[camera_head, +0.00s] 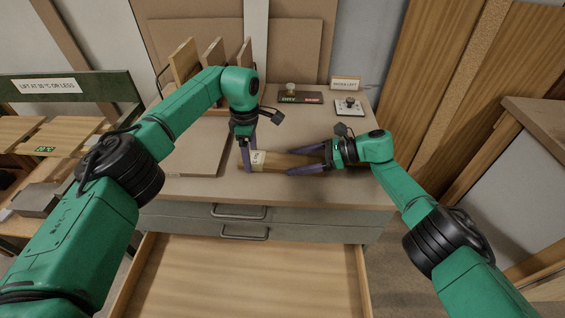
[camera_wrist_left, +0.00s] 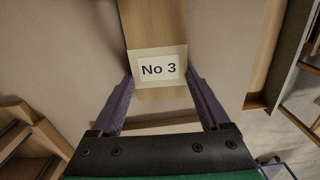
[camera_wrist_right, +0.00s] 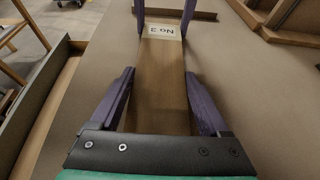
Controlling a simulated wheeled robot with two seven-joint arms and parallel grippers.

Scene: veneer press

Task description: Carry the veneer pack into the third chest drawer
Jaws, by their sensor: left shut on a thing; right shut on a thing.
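The veneer pack (camera_head: 280,160) is a long brown strip lying level across the top of the chest, on it or just above it; I cannot tell which. Its pale band reads "No 3" in the left wrist view (camera_wrist_left: 157,69). My left gripper (camera_head: 247,160) points down and is shut on the pack's left end at the band. My right gripper (camera_head: 292,161) comes from the right and is shut on the pack's right part, also seen in the right wrist view (camera_wrist_right: 160,75). The third chest drawer (camera_head: 240,280) is pulled open below and looks empty.
Two upper drawers (camera_head: 238,212) are shut. A flat board (camera_head: 200,150) lies left of the pack. Upright panels (camera_head: 185,60) stand at the back left. A small dark sign block (camera_head: 300,98) and a white control plate (camera_head: 349,106) sit at the back right. A slatted rack (camera_head: 40,140) stands left.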

